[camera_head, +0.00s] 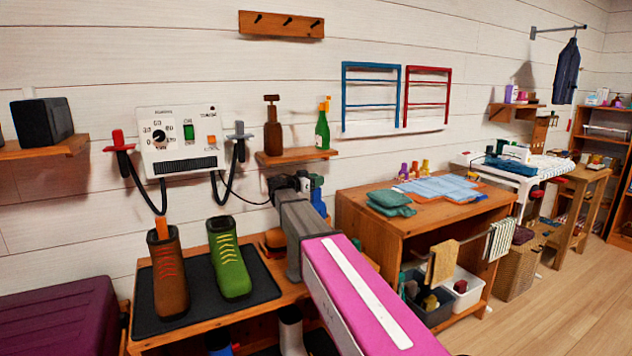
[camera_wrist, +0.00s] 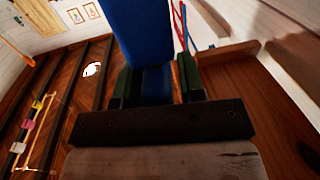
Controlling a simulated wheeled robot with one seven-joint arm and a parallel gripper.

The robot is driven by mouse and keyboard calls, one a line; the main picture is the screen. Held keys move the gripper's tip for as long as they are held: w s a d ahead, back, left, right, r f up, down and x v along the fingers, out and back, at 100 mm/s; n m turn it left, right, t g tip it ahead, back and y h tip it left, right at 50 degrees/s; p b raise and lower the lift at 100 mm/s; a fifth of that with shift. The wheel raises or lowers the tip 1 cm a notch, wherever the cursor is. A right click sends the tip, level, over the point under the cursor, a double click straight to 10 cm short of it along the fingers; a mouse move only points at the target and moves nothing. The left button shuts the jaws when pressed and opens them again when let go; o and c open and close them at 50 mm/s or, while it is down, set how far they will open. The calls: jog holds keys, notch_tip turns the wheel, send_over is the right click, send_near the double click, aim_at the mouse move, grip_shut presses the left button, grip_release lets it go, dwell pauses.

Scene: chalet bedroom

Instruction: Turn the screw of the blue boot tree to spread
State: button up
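A blue upright piece (camera_head: 319,206), seemingly part of the blue boot or its tree, stands behind my gripper (camera_head: 303,183) in the head view, mostly hidden by my arm. In the wrist view a large blue block (camera_wrist: 143,38) rises just beyond my gripper (camera_wrist: 157,80). A narrower blue part lies between the two dark green fingers, with no clear gap on either side. Whether the fingers press on it cannot be told. No screw is clearly visible in either view.
A brown boot (camera_head: 167,276) and a green boot (camera_head: 229,263) stand on a black mat (camera_head: 262,284) to the left of my arm. A wall dryer unit (camera_head: 178,140) with hoses hangs above them. A wooden table (camera_head: 415,225) with folded cloths stands at right. Open floor (camera_head: 570,290) lies beyond.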

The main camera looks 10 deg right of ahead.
grip_shut()
jog(key=shift+w+m+g, duration=0.15)
jog(key=shift+m+g, duration=0.25)
jog(key=shift+g, duration=0.2)
jog(key=shift+m+g+h, duration=0.4)
jog(key=shift+g, duration=0.2)
jog(key=shift+o, duration=1.9)
grip_release()
jog(key=v, duration=1.1)
